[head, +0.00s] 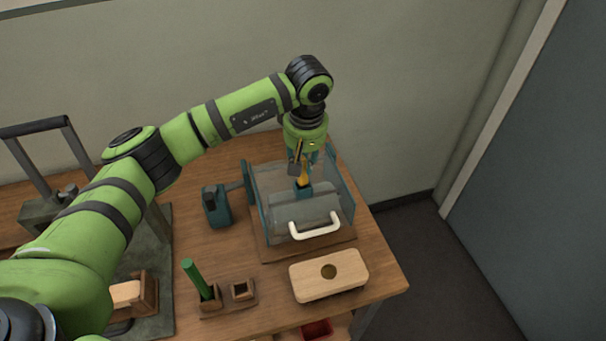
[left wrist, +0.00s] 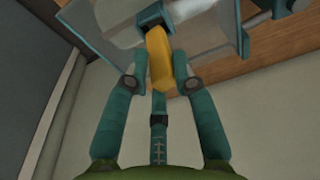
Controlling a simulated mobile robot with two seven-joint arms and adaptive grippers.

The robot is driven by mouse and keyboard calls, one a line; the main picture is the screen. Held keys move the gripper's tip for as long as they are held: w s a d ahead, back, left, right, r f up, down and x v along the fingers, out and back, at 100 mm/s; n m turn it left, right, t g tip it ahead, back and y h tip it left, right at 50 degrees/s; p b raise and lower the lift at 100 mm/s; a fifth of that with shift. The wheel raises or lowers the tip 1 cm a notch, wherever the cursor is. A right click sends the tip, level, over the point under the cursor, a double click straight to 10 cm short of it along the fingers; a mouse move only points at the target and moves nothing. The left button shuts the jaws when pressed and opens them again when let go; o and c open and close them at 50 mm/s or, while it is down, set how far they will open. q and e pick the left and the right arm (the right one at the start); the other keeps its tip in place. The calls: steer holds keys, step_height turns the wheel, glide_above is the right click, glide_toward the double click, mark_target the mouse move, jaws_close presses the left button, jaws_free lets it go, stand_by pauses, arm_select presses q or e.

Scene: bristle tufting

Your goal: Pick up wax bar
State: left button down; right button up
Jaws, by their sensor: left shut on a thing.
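The wax bar (left wrist: 159,57) is a yellow-orange bar. In the left wrist view it sits between the two teal fingers of my left gripper (left wrist: 159,75), which is shut on it. The bar's far end meets a dark teal socket (left wrist: 153,29) on the clear-sided machine. In the head view the bar (head: 304,174) shows just below my left gripper (head: 303,166), above the same socket (head: 303,191). I cannot tell how deep its end sits in the socket. My right gripper is not in view.
The machine has clear side panels and a white handle (head: 314,231) at its front. A wooden block with a hole (head: 328,276) lies before it. A teal device (head: 217,206) stands left, and a green rod (head: 197,280) stands in a wooden holder. The table's right edge is close.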

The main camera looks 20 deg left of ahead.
arm_select(q)
steer(key=s+d+r+b, duration=0.4)
steer(key=d+r, duration=0.3)
steer(key=d, duration=0.3)
steer(key=shift+s+d, duration=0.25)
steer(key=shift+s, duration=0.2)
